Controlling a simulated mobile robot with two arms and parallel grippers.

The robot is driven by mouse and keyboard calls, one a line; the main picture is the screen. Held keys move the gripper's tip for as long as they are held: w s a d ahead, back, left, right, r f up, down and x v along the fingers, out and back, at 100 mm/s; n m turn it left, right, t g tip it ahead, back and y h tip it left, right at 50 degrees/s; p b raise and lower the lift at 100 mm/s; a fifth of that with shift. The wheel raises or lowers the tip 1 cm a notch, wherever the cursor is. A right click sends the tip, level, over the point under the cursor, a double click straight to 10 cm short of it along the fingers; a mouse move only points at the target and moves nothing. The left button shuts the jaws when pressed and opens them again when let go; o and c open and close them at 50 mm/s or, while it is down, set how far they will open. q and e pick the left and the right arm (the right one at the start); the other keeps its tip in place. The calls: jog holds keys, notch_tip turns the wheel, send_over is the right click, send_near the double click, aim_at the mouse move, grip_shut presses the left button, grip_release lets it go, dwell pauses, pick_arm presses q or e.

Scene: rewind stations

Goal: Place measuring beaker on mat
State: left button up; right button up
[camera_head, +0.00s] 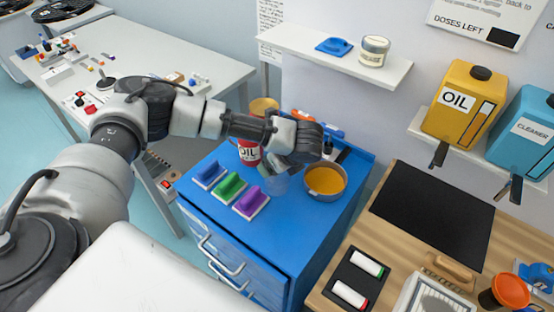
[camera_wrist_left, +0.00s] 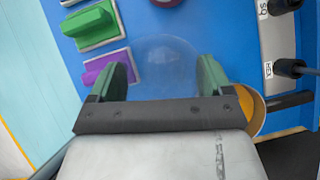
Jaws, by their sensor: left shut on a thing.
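The clear measuring beaker (camera_head: 277,183) is at the top of the blue cabinet, beneath my left gripper (camera_head: 268,168). In the left wrist view the see-through beaker (camera_wrist_left: 163,62) sits between the two green-padded fingers of my left gripper (camera_wrist_left: 163,78), which is shut on it. I cannot tell whether its base touches the cabinet top. The black mat (camera_head: 432,220) lies bare on the wooden worktop to the right. My right gripper is not in view.
On the blue cabinet (camera_head: 275,235) are blue, green and purple (camera_head: 251,202) blocks, a red oil can (camera_head: 249,153) and a pan with yellow contents (camera_head: 325,181). Oil (camera_head: 462,100) and cleaner (camera_head: 525,130) dispensers hang above the worktop. A tray with two white cylinders (camera_head: 357,280) lies in front of the mat.

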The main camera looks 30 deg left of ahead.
pick_arm(q)
jog(key=o, duration=1.1)
jog(key=shift+f, duration=0.1)
jog(key=shift+c, duration=0.2)
